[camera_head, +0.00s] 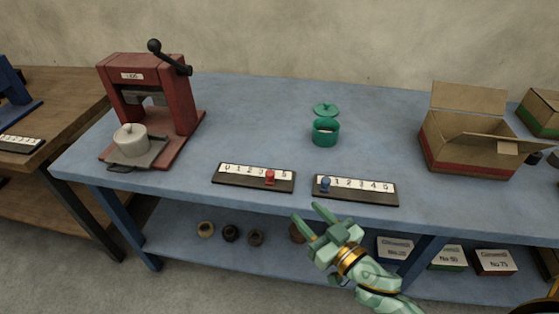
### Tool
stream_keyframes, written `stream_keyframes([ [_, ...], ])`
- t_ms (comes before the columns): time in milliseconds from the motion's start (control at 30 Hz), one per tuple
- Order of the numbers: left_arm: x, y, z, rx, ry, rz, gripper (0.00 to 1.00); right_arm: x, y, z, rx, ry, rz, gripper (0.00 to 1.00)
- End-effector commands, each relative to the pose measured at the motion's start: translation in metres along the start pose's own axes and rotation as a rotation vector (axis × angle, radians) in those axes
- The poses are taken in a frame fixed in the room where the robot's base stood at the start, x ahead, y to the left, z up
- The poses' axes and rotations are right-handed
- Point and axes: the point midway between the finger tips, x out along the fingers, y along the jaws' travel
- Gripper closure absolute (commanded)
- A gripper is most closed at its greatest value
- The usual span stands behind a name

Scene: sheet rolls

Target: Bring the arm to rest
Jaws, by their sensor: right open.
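My right gripper (308,224) is green and shows at the lower middle of the head view. Its two fingers are spread, with nothing seen between them. It is in front of the blue table's (250,110) front edge, below the two number boards, and hides part of the lower shelf. My left gripper is not in view.
A red press (172,110) with a pale lidded pot (130,140) stands left. Two number boards, one with a red peg (270,177), one with a blue peg (326,183), lie near the front edge. A green pot (325,133) and open carton (465,145) stand behind.

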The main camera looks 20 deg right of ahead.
Motion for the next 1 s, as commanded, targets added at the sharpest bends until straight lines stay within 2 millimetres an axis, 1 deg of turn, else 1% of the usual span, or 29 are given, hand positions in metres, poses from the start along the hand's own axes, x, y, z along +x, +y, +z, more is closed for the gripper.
stream_keyframes([
  [100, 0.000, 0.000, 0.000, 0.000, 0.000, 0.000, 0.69, 0.000, 0.000, 0.000, 0.000, -0.001, 0.000, 0.57],
  [167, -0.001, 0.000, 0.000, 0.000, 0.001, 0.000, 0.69, 0.000, 0.001, 0.005, 0.000, -0.012, 0.003, 0.57],
  [233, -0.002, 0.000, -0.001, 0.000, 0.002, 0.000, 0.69, -0.003, 0.002, 0.022, 0.000, -0.053, 0.014, 0.57],
  [267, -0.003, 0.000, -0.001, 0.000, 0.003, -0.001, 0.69, -0.004, 0.003, 0.034, -0.002, -0.082, 0.021, 0.57],
  [367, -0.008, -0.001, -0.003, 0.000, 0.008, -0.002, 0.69, -0.018, 0.006, 0.092, -0.007, -0.223, 0.047, 0.57],
  [400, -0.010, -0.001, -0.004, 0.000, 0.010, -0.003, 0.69, -0.029, 0.006, 0.121, -0.012, -0.298, 0.058, 0.57],
  [467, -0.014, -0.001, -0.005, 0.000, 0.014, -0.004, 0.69, -0.052, 0.005, 0.169, -0.020, -0.425, 0.072, 0.57],
  [500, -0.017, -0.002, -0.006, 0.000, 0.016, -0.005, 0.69, -0.071, 0.003, 0.201, -0.025, -0.513, 0.077, 0.57],
  [567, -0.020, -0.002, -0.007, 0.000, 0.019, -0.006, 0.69, -0.104, -0.002, 0.245, -0.037, -0.647, 0.078, 0.57],
  [600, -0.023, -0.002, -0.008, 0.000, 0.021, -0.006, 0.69, -0.129, -0.005, 0.272, -0.045, -0.736, 0.076, 0.57],
  [667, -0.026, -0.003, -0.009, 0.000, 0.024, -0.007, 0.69, -0.170, -0.013, 0.308, -0.055, -0.868, 0.066, 0.57],
  [700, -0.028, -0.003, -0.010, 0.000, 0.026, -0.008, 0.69, -0.200, -0.019, 0.330, -0.064, -0.958, 0.054, 0.57],
  [767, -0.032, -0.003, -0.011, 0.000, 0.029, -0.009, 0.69, -0.247, -0.028, 0.356, -0.074, -1.086, 0.034, 0.57],
  [800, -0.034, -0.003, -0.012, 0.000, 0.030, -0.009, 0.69, -0.277, -0.034, 0.370, -0.080, -1.166, 0.018, 0.57],
  [833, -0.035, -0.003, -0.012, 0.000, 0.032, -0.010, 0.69, -0.299, -0.039, 0.378, -0.083, -1.222, 0.005, 0.57],
  [867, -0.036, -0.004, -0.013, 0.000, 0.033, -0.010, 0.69, -0.321, -0.043, 0.385, -0.087, -1.276, -0.009, 0.57],
  [900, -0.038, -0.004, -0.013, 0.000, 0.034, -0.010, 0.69, -0.347, -0.049, 0.391, -0.091, -1.339, -0.026, 0.57],
  [1000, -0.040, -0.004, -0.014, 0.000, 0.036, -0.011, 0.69, -0.400, -0.059, 0.400, -0.100, -1.464, -0.066, 0.57],
])
